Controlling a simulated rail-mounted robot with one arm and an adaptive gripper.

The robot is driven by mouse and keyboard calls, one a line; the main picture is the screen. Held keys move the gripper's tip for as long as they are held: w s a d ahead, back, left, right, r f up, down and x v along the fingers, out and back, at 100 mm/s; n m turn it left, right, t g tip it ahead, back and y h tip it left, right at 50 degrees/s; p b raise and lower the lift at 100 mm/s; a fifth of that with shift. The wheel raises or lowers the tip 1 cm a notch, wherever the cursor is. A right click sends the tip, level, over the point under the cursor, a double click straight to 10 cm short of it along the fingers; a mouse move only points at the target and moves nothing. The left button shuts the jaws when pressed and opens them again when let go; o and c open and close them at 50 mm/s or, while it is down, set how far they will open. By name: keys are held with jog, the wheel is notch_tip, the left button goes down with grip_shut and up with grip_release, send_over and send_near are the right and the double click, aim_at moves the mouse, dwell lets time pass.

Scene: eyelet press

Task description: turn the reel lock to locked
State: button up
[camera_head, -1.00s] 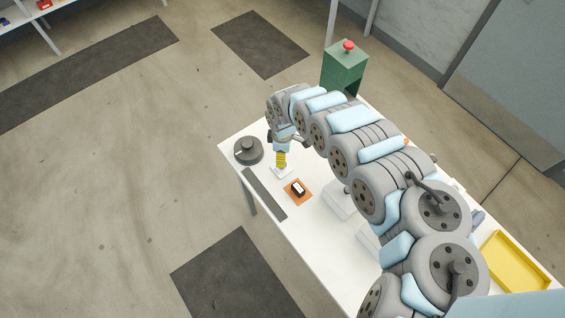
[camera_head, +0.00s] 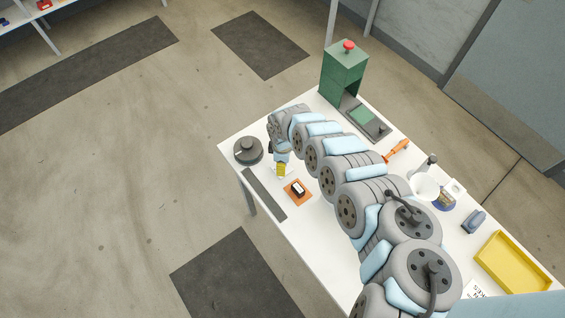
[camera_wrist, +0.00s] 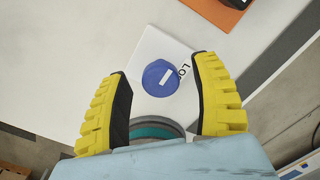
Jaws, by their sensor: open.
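The reel lock is a round blue knob (camera_wrist: 158,80) with a short white line, on a white plate (camera_wrist: 150,45). The line slants up to the right in the wrist view. In the head view my gripper (camera_head: 280,170) is low over the white table, and the knob is hidden there.
A dark grey reel (camera_head: 248,150) stands left of my gripper. An orange mat (camera_head: 307,197) with a small black-and-white item lies close by, and a grey strip (camera_head: 264,193) runs along the edge. The green press (camera_head: 344,72) and a yellow tray (camera_head: 514,262) are farther away.

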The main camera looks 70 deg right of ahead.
grip_shut()
